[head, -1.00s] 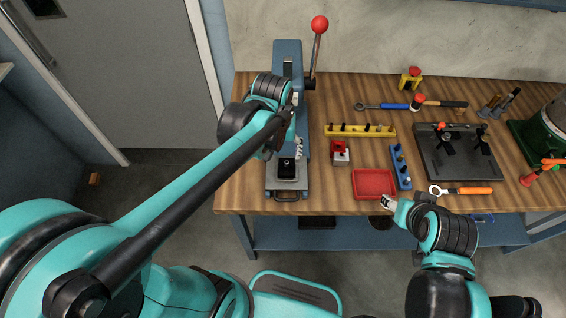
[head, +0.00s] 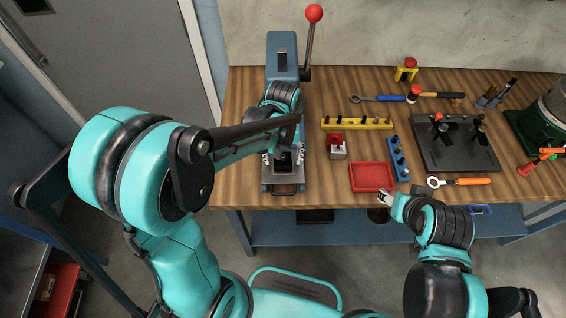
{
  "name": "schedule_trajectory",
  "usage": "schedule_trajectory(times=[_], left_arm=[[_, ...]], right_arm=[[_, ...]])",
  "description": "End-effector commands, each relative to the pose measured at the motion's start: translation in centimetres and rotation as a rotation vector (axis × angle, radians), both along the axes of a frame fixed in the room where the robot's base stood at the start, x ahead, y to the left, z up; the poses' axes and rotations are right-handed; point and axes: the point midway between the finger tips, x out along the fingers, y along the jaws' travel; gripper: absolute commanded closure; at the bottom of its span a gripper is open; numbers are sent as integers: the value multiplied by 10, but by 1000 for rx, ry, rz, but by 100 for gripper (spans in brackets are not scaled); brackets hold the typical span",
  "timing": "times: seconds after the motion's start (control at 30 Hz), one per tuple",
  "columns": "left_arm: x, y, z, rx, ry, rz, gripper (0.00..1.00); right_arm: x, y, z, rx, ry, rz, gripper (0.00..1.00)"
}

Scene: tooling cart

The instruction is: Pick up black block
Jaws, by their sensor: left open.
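The black block (head: 284,163) sits on the base plate of the blue press (head: 282,54), at the left of the workbench. My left gripper (head: 284,157) is open over the press base, with one finger to each side of the block in the picture. I cannot tell whether the fingers touch it or how high they are above it. My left wrist hides the middle of the press. My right gripper (head: 385,197) is at the bench's front edge by the red tray (head: 372,177); its jaws are too small to read.
The press lever with a red knob (head: 314,13) stands up at the back. A red and grey block (head: 337,147), a yellow rack (head: 357,123) and a blue rack (head: 397,158) lie to the right. Farther right are a black fixture plate (head: 455,155) and several hand tools.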

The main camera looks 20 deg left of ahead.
Motion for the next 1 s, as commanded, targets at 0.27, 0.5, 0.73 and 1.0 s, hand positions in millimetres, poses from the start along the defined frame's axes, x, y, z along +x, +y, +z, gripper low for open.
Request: schedule_trajectory(times=[0.27, 0.5, 0.73, 1.0], left_arm=[[0, 0, 1, 0, 0, 0, 59], [0, 0, 1, 0, 0, 0, 95], [0, 0, 2, 0, 0, 0, 95], [0, 0, 22, 0, 0, 0, 95]], right_arm=[[0, 0, 1, 0, 0, 0, 48], [0, 0, 1, 0, 0, 0, 48], [0, 0, 1, 0, 0, 0, 48], [0, 0, 10, 0, 0, 0, 48]])
